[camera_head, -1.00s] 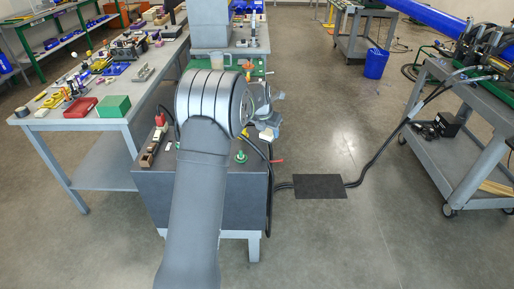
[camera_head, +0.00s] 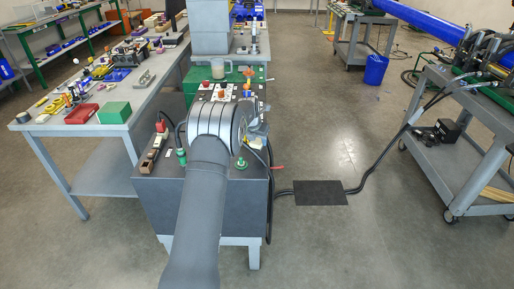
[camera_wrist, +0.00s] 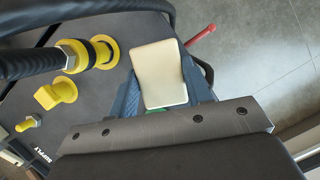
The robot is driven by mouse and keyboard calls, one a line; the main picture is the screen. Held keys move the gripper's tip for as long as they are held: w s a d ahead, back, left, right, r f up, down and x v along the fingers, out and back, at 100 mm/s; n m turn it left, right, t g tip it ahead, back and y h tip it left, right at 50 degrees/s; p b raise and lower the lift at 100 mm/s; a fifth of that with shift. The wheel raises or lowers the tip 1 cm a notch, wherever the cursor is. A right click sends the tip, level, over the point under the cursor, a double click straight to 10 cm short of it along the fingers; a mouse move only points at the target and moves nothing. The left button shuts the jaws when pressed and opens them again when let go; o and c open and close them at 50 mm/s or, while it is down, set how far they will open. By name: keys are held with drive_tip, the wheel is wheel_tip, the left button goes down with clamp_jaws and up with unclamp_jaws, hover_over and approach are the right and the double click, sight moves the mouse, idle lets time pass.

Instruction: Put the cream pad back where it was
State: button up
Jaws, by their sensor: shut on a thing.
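The cream pad (camera_wrist: 160,75) is a pale, smooth, rounded rectangular block in the wrist view. My gripper (camera_wrist: 159,84) is shut on it, with a dark finger along each side. The pad is above the dark cart panel (camera_wrist: 105,85) in that view; I cannot tell whether it touches anything below. In the head view my gripper (camera_head: 257,136) shows only in part beside my wrist, over the right side of the cart top. The pad is not clear there.
A yellow fitting with a black hose (camera_wrist: 100,52) and a yellow knob (camera_wrist: 56,93) stand left of the pad. A red lever (camera_wrist: 201,34) is at right.

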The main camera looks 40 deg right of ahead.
sight(257, 147)
drive_tip(key=shift+w+f, duration=0.1)
drive_tip(key=shift+f, duration=1.95)
drive_tip(key=o, duration=1)
drive_tip(key=shift+f, duration=0.15)
drive_tip(key=shift+c, duration=0.2)
drive_tip(key=v, duration=1.2)
